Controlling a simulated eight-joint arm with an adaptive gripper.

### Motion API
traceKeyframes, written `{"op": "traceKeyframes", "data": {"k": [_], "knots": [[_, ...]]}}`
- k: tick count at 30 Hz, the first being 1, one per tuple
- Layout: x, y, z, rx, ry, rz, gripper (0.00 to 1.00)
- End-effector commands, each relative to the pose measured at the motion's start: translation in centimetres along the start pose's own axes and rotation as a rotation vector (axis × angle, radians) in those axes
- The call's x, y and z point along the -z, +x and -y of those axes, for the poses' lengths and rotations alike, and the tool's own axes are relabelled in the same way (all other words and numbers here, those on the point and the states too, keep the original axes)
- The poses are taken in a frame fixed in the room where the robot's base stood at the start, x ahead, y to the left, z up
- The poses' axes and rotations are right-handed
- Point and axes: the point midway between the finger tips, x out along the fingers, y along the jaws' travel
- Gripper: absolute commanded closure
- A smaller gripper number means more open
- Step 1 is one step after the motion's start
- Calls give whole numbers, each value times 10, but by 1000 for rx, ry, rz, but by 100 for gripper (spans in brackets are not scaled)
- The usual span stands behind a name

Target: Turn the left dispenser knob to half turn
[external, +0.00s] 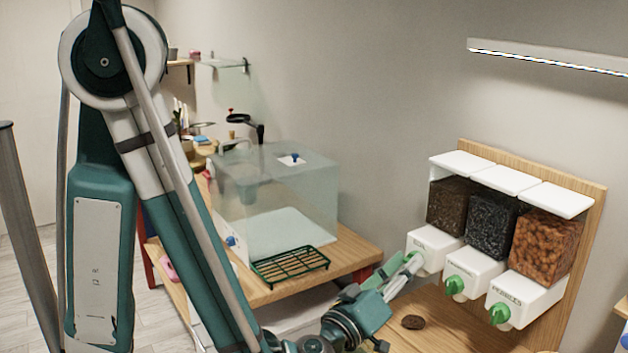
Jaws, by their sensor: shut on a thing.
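The left dispenser (432,241) is the leftmost of three on a wooden wall board. It has a white lid, a clear hopper of dark brown material and a white lower box with small lettering. My gripper (409,264) is at the front of this box, coming from the lower left, and is shut on the left knob. The fingers hide the knob, so its turn angle cannot be read.
The middle dispenser's green knob (455,285) and the right dispenser's green knob (500,313) are close to the right of my gripper. A brown round piece (413,322) lies on the wooden surface below. A clear tank (276,195) and green rack (290,266) stand left.

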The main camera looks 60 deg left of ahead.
Motion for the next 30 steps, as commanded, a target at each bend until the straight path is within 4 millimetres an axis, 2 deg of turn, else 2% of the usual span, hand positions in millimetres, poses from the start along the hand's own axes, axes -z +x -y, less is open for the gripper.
{"op": "traceKeyframes", "data": {"k": [13,14,17,30], "knots": [[0,0,0,-4,14,-1,90],[0,0,0,-4,14,-1,75],[0,0,0,-4,13,-1,63],[1,0,-1,-4,13,-1,63]]}}
